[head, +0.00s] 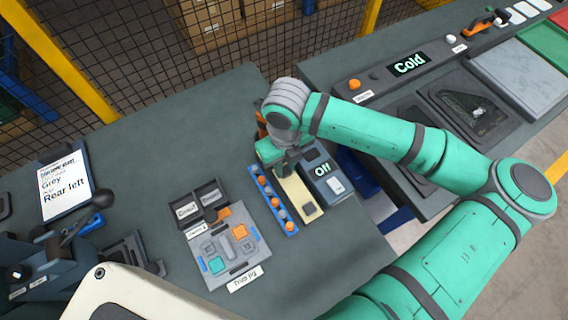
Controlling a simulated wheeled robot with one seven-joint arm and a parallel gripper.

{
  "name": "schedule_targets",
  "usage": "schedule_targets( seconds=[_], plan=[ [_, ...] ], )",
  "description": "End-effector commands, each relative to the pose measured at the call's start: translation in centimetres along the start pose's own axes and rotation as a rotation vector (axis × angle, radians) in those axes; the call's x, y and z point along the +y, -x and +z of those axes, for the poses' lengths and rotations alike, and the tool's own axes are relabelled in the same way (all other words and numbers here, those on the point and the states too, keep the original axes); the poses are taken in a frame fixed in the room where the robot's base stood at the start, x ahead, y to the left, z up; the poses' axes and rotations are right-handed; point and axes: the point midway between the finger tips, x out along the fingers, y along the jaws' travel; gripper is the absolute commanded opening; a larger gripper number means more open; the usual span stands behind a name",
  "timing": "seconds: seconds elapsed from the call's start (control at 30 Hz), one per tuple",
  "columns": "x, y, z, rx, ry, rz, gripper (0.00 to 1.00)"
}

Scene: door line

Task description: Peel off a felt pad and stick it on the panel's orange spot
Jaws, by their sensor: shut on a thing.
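My gripper (289,163) points down over the far end of a cream backing strip (292,190). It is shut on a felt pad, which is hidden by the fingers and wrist. One dark square pad (310,209) lies on the near end of the strip. The grey panel (216,248) sits in the jig labelled "Trim jig", left of my gripper. An orange spot (239,231) shows on its upper right part. Another orange patch (223,211) is at its upper edge, and a teal patch (216,265) is at its lower left.
A blue rack (286,226) with orange-topped pieces stands between strip and jig. A grey box (327,178) reading "Off" stands right of the strip. Two dark bins (210,194) sit behind the jig. A card (65,186) reads "Grey, Rear left".

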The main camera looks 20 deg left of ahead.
Motion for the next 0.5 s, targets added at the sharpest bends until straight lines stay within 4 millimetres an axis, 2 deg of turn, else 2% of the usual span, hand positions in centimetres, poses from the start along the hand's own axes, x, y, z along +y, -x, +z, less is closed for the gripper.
schedule_targets(
  seconds=[0.3, 0.5],
  plan=[
    [0.0, 0.2, -0.1, 0.011, 0.005, -0.007, 0.0],
    [0.0, 1.1, 0.0, 0.008, 0.006, -0.007, 0.0]
  ],
)
